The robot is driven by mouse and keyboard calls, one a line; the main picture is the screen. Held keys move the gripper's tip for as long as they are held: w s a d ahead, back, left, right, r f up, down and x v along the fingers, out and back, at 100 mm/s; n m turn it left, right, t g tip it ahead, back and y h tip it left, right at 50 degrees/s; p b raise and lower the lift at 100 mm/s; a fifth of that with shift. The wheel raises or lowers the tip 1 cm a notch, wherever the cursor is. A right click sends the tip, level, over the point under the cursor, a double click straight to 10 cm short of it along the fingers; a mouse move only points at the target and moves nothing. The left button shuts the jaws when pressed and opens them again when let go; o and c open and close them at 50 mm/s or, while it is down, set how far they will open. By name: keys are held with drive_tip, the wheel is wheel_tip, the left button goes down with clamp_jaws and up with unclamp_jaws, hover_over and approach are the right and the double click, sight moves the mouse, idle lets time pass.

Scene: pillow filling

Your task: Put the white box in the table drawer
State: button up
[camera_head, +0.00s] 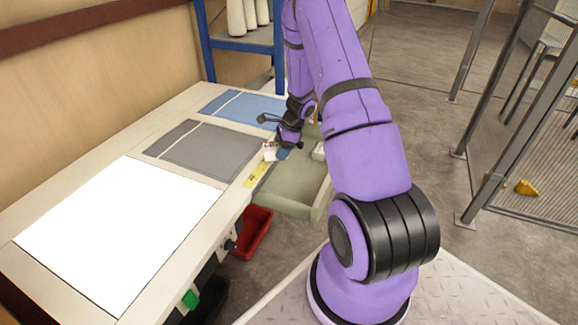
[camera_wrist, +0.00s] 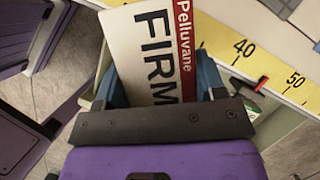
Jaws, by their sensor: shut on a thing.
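The white box (camera_wrist: 150,55), with a red band reading "Pelluvane" and black "FIRM" lettering, is between the blue fingers of my gripper (camera_wrist: 160,85) in the wrist view. My gripper is shut on it. In the head view my gripper (camera_head: 278,153) is over the inner end of the open table drawer (camera_head: 290,195), by the table's edge, with a small white part of the box (camera_head: 270,151) showing. The drawer is pale green-grey and pulled out from the table. I cannot tell whether the box touches the drawer floor.
Another small whitish item (camera_head: 318,151) shows at the drawer's far side, partly behind my arm. A yellow ruler strip (camera_head: 257,174) runs along the table edge. A red bin (camera_head: 253,232) stands below. Grey (camera_head: 212,150) and blue (camera_head: 245,108) mats lie on the table.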

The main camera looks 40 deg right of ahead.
drive_tip(key=s+d+f+m+t+h, duration=0.1)
drive_tip(key=s+d+f+m+h, duration=0.15)
drive_tip(key=d+m, duration=0.3)
drive_tip(key=m, duration=0.1)
hover_over(300, 184)
drive_tip(key=s, duration=0.2)
drive_tip(key=shift+y, duration=0.25)
drive_tip(key=f, duration=1)
drive_tip(key=shift+w+d, duration=0.2)
drive_tip(key=shift+d, duration=0.05)
drive_tip(key=shift+t, duration=0.3)
drive_tip(key=shift+f, duration=2.3)
drive_tip(key=shift+f, duration=0.1)
drive_tip(key=o, duration=0.9)
drive_tip(key=shift+o, duration=0.2)
